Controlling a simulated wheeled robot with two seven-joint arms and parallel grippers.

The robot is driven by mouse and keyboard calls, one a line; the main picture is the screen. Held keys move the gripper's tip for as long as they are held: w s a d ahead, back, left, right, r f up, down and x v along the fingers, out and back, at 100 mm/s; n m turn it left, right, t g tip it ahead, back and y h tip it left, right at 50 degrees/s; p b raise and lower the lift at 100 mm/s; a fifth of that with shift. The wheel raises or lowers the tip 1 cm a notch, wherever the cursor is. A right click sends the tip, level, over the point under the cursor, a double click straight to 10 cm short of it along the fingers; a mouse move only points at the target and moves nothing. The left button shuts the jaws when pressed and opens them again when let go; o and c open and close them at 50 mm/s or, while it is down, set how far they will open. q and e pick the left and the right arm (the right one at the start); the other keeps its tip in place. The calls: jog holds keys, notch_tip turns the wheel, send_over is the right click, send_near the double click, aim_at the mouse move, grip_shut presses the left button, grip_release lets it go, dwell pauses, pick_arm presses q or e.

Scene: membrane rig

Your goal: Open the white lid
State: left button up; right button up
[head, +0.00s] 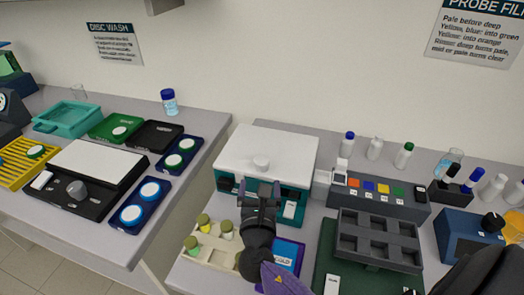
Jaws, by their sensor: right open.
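The white lid (290,150) lies flat and closed on a teal box (226,183) in the middle of the head view. A round white knob (261,162) stands on the lid near its front edge. My right gripper (260,186) is open, just in front of the knob in the picture. I cannot tell whether its fingers touch the lid or the box. It hides part of the box's front. My left gripper is out of view.
A dark grey compartment tray (376,240) and a block with coloured squares (372,197) stand to the right. Another bench is at left.

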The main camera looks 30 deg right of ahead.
aim_at(261, 168)
jog(key=b+x, duration=0.1)
jog(key=x, duration=0.6)
jog(key=shift+d+f, duration=0.1)
jog(key=shift+d, duration=0.05)
jog(key=shift+w+d, duration=0.4)
jog(key=shift+w, duration=0.15)
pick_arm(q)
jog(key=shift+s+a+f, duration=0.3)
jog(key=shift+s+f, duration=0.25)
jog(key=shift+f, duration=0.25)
pick_arm(e)
jog(key=shift+c, duration=1.1)
jog(key=c, duration=0.9)
grip_shut()
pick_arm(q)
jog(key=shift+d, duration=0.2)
